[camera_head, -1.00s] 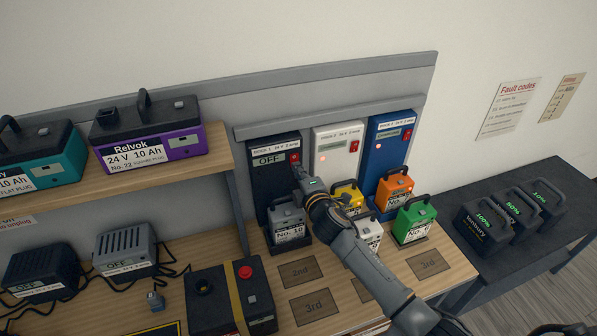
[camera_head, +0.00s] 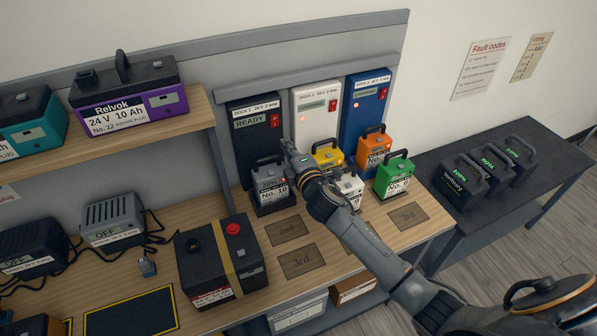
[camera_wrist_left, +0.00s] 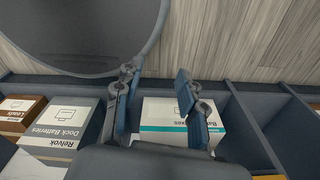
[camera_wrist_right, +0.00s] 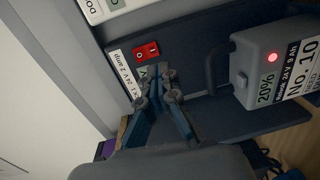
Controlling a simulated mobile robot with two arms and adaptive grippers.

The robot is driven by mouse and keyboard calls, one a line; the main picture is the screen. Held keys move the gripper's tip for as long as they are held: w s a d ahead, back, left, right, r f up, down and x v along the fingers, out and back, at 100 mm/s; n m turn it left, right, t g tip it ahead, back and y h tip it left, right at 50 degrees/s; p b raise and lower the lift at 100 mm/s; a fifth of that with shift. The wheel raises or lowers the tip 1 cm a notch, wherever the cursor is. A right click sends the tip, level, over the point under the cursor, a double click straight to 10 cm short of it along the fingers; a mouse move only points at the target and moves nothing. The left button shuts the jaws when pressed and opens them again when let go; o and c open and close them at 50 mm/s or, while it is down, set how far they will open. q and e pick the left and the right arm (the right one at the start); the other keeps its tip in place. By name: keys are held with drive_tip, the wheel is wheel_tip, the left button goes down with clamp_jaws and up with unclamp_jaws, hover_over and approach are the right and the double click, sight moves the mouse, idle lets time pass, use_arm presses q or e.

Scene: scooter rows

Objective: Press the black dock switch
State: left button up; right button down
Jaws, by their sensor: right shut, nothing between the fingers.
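The black dock (camera_head: 246,143) stands at the left of three docks against the back panel. Its display reads READY, and its red switch (camera_head: 275,121) is at the upper right of its front. The switch also shows in the right wrist view (camera_wrist_right: 146,52). My right gripper (camera_head: 287,146) is shut and empty, a little below the switch and apart from it in the head view. Grey battery No. 10 (camera_head: 269,183) sits at the foot of the black dock. My left gripper (camera_wrist_left: 156,84) is open and empty in the left wrist view, over the lower shelf boxes.
The white dock (camera_head: 312,108) and blue dock (camera_head: 361,125) stand to the right, with yellow, orange, white and green batteries in front. A strapped black battery (camera_head: 205,265) stands on the bench at left. The dark side table (camera_head: 448,215) holds more batteries.

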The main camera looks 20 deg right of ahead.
use_arm(q)
drive_tip(key=shift+w+d+f+b, duration=0.2)
drive_tip(key=shift+w+f+b, duration=0.25)
drive_tip(key=shift+w+f, duration=0.05)
drive_tip(key=shift+w+d+f+b, duration=0.15)
drive_tip(key=shift+w+f+b, duration=0.3)
drive_tip(key=shift+f, duration=0.05)
use_arm(e)
drive_tip(key=s+f, duration=0.1)
drive_tip(key=s, duration=0.5)
drive_tip(key=shift+s+d+f, duration=0.2)
drive_tip(key=shift+s+d, duration=0.05)
drive_tip(key=shift+s, duration=0.15)
